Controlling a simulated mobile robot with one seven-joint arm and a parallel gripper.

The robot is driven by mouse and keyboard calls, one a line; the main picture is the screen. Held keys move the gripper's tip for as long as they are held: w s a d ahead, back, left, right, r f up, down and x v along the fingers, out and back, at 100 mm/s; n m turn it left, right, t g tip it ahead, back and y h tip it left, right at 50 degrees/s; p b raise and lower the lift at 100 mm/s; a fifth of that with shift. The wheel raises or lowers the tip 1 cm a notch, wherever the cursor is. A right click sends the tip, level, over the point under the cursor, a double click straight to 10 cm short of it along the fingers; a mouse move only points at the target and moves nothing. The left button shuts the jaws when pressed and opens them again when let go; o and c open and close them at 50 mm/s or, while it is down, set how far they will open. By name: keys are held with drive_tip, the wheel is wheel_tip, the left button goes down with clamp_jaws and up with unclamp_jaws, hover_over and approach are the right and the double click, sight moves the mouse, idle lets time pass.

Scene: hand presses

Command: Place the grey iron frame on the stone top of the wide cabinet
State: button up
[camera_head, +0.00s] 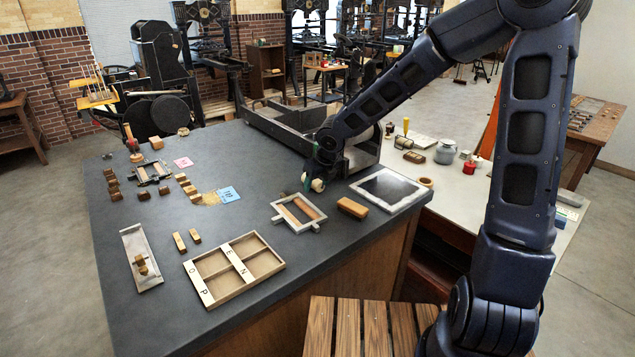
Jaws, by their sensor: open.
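The fingertips are small in view and partly hidden by the wrist. A smaller grey frame (280,219) with wooden strips inside lies in front of my gripper.
A wooden block (352,207) lies just left of the frame's near side. A divided wooden tray (235,292) lies at the front, and a long dark metal bed (285,133) stands behind. Several small blocks are on the left. A slatted wooden surface (347,330) is below the front edge.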

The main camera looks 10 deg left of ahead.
drive_tip(key=shift+r, duration=0.15)
drive_tip(key=s+d+r+m+h, duration=0.1)
drive_tip(key=d+r+m+h, duration=0.15)
drive_tip(key=d+m, duration=0.5)
drive_tip(key=s+d+r+m+t+h, duration=0.1)
drive_tip(key=d+r+m, duration=0.3)
drive_tip(key=d+m, duration=0.3)
drive_tip(key=s+d+r+m+h, duration=0.1)
drive_tip(key=d+r+m+h, duration=0.15)
drive_tip(key=d+m, duration=0.45)
drive_tip(key=s+d+r+m+y, duration=0.1)
drive_tip(key=s+d+r+m, duration=0.3)
drive_tip(key=s+d+m, duration=0.4)
drive_tip(key=s+d+r+m+y, duration=0.2)
drive_tip(key=s+d+r+m, duration=0.2)
drive_tip(key=m, duration=1)
drive_tip(key=s+d, duration=0.3)
drive_tip(key=s, duration=0.2)
drive_tip(key=shift+d+r+m, duration=0.3)
drive_tip(key=shift+d+m, duration=0.05)
